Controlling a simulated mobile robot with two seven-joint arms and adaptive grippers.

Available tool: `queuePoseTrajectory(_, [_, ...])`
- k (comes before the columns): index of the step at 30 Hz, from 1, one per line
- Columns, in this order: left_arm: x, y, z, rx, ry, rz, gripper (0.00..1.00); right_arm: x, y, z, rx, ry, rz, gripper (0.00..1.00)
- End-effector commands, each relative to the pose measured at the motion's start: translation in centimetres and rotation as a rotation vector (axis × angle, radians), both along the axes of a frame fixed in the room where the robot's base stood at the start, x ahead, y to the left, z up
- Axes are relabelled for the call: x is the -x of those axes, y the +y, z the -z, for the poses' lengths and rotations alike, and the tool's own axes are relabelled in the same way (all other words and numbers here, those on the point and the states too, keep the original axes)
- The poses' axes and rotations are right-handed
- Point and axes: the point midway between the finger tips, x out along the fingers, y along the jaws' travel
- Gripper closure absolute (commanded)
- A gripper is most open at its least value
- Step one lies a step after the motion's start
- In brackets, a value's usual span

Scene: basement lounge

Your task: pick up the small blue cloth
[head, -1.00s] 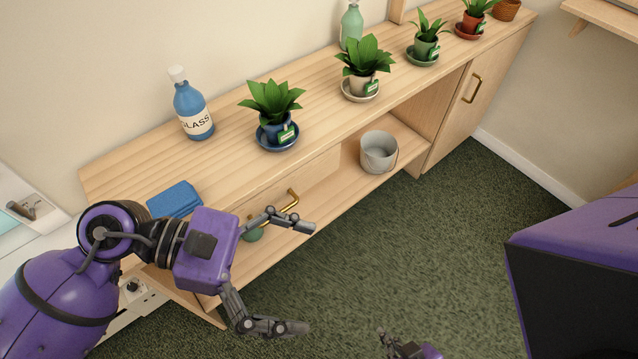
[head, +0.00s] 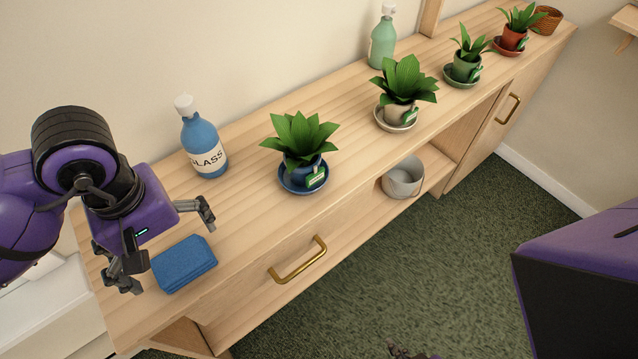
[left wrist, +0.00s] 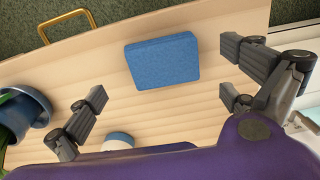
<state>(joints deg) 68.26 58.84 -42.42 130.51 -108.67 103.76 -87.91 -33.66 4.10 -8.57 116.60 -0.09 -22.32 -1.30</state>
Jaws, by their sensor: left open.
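The small blue cloth (head: 184,263) lies folded on the left end of the wooden sideboard top, near its front edge. It also shows whole in the left wrist view (left wrist: 162,61), beyond and between the fingers. My left gripper (head: 168,243) is open and empty above the sideboard, just behind and over the cloth, apart from it. In the left wrist view its fingers (left wrist: 165,112) are spread wide. A small dark part at the bottom edge of the head view may be my right gripper, too cut off to judge.
A plant in a blue pot (head: 300,160) stands further right. The sideboard (head: 250,225) has a brass drawer handle (head: 298,261) in front. Bare wood surrounds the cloth.

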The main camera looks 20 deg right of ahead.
Motion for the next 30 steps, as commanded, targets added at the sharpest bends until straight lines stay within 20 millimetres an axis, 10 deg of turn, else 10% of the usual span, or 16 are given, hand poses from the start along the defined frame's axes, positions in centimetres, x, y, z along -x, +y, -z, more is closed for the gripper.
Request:
queuePoseTrajectory(18, [0.1,0.2,4.7,0.001,0.001,0.0,0.01,-1.1,0.0,-1.0,-0.001,-0.024,-0.001,1.0])
queuePoseTrajectory(30, [0.1,0.2,4.6,0.001,0.001,-0.001,0.48,-1.1,0.0,-1.0,0.0,-0.024,0.0,1.0])
